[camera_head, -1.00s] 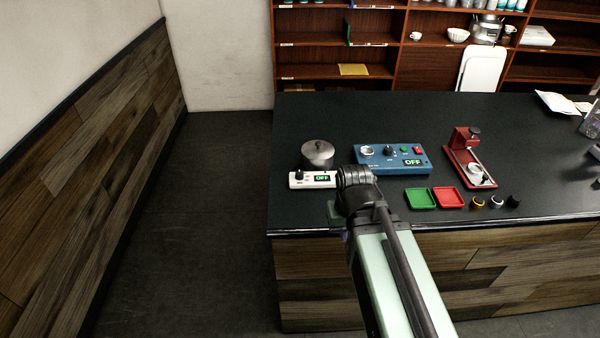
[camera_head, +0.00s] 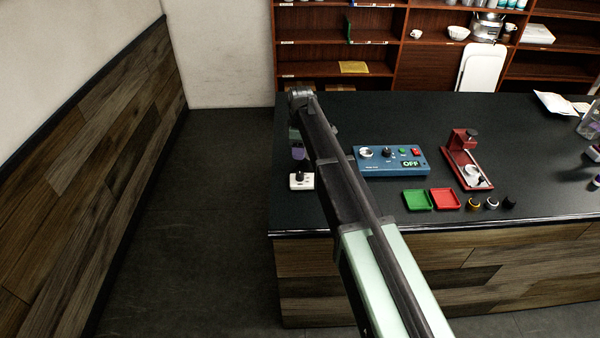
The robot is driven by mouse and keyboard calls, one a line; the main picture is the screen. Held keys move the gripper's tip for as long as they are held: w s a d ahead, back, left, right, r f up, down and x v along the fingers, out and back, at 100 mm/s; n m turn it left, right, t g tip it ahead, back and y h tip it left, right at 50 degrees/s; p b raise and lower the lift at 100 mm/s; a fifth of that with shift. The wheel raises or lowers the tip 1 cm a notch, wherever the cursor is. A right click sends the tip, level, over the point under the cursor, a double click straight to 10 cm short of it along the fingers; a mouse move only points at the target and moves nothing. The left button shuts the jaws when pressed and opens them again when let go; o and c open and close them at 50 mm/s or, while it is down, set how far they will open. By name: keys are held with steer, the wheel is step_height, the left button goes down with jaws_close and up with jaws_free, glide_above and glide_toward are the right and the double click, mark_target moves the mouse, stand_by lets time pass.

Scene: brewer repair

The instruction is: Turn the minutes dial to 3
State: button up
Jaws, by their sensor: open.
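A small white box (camera_head: 301,184) with a black knob (camera_head: 300,176) sits at the counter's front left; my arm covers its right part and display. A blue panel (camera_head: 375,168) has a pale round part (camera_head: 366,152) at its left, a black dial (camera_head: 387,152) in the middle, and a display reading OFF (camera_head: 411,163). The labels are too small to tell which knob is the minutes dial. My gripper (camera_head: 298,156) hangs open just above and behind the white box's knob, seemingly apart from it; its fingertips are small and unclear.
A green tray (camera_head: 417,207) and a red tray (camera_head: 445,207) lie near the counter's front edge, beside several small knobs (camera_head: 492,203). A red stand (camera_head: 464,160) is at the right. The dark counter (camera_head: 430,115) is clear behind the panel.

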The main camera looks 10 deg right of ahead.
mark_target(300, 174)
steer(key=f+b, duration=1.1)
steer(key=shift+s, duration=0.2)
steer(key=shift+r, duration=0.1)
steer(key=c, duration=0.9)
